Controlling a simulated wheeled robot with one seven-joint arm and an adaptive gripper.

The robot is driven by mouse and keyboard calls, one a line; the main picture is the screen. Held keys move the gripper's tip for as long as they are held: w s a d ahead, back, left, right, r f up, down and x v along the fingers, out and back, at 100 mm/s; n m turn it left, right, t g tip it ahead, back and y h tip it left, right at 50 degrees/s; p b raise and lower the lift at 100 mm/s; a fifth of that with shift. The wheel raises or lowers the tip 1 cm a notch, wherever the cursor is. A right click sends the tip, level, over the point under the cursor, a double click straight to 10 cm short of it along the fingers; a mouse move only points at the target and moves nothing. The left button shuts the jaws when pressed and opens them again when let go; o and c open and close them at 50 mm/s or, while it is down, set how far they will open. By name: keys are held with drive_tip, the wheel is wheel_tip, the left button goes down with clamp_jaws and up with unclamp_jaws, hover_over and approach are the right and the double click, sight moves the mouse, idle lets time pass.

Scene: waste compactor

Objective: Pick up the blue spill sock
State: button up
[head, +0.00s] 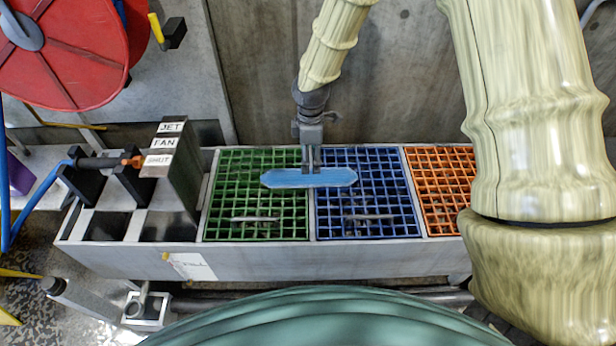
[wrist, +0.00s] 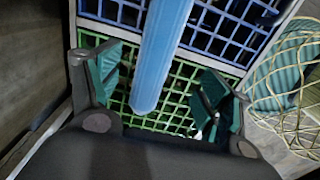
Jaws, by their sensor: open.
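The blue spill sock (head: 309,178) is a long light-blue roll lying across the green grate (head: 255,205) and the blue grate (head: 370,205) in the head view. My gripper (head: 311,170) is directly over its middle, pointing down. In the wrist view the sock (wrist: 161,50) runs between the two teal finger pads of my gripper (wrist: 160,92), one on each side. The fingers are open, with gaps to the sock on both sides. Whether the fingertips reach below the sock's top is hard to tell.
An orange grate (head: 440,190) lies to the right in the same grey trough (head: 300,258). A labelled panel (head: 170,160) with a blue hose and nozzle (head: 100,162) stands at the left. A red hose reel (head: 65,50) is at upper left. A concrete wall rises close behind the trough.

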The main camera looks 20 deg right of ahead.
sight(309, 176)
drive_tip(key=f, duration=0.5)
drive_tip(key=shift+a+b, duration=0.2)
drive_tip(key=shift+b, duration=0.1)
drive_tip(key=shift+w+d+f+b, duration=0.1)
drive_tip(key=shift+w+f+b, duration=0.1)
drive_tip(key=shift+f, duration=1.1)
drive_tip(key=shift+w+f+b, duration=0.15)
drive_tip(key=shift+f, duration=1.1)
drive_tip(key=c, duration=1.2)
